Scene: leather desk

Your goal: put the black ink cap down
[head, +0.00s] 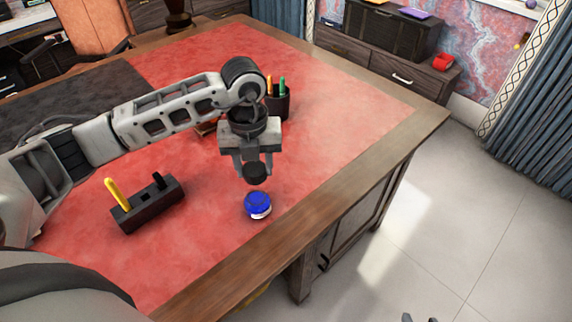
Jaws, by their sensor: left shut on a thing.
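My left gripper (254,170) is shut on the black ink cap (255,174), a small dark round piece between its fingertips. It holds the cap just above and behind a blue ink bottle (257,204) in the picture, with a small gap between the two. The blue bottle stands on the red leather desk top near the wooden edge. My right gripper (421,318) shows only as two grey fingertips at the bottom edge, apart over the floor; nothing shows between them.
A dark pen holder (148,204) with a yellow pen stands on the left. A dark pen cup (278,104) stands behind my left gripper. The red leather (340,105) to the right is clear. The wooden desk edge (300,215) lies close to the bottle.

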